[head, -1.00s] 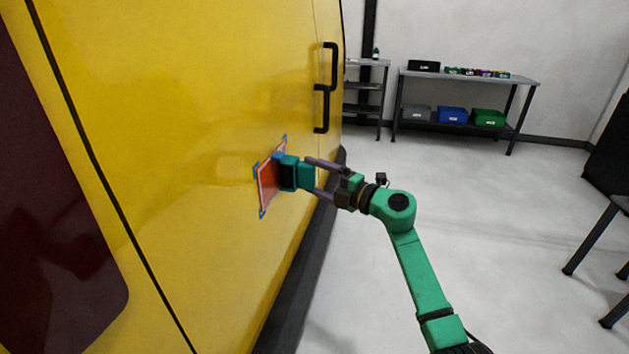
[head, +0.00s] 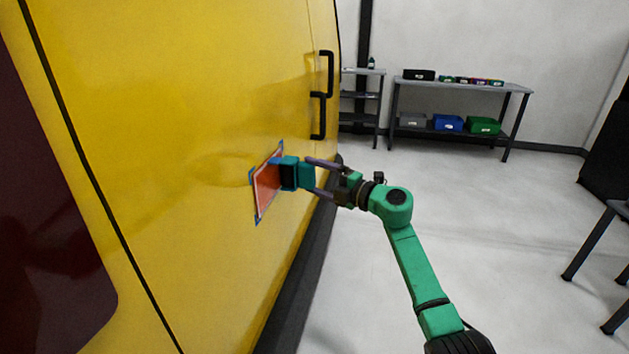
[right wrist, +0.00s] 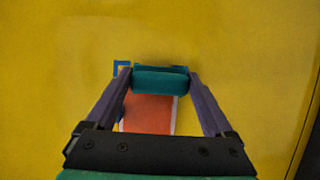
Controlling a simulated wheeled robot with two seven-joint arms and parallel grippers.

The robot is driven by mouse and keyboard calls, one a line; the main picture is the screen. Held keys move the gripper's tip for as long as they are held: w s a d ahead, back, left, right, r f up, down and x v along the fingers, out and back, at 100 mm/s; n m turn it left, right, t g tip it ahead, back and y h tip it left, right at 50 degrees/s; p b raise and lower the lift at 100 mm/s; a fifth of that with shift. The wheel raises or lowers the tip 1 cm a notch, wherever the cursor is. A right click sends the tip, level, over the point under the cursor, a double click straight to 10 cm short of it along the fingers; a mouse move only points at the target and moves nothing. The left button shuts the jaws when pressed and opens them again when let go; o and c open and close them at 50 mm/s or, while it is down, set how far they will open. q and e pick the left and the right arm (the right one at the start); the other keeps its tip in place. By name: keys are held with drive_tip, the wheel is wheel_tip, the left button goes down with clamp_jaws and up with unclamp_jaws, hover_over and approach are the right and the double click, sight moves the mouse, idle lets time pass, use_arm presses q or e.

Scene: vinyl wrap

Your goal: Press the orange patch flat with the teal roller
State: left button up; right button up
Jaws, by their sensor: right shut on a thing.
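The orange patch (head: 265,192) lies on the yellow vehicle side, with blue marks at its corners. It also shows in the right wrist view (right wrist: 148,116). My right gripper (head: 312,175) is shut on the teal roller (head: 298,174). In the right wrist view the roller (right wrist: 160,80) lies crosswise between the fingers, over the upper end of the patch, and hides part of it. I cannot tell for sure whether the roller touches the patch. My left gripper is not in view.
A table (head: 460,88) with bins and a shelf stand at the back wall. A dark-legged table (head: 590,245) is at the right. The floor between is clear.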

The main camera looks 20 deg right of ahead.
drive_tip(key=shift+w+d, duration=0.2)
drive_tip(key=shift+w, duration=0.25)
drive_tip(key=s+d, duration=0.3)
drive_tip(key=d, duration=0.3)
drive_tip(key=shift+s, duration=0.4)
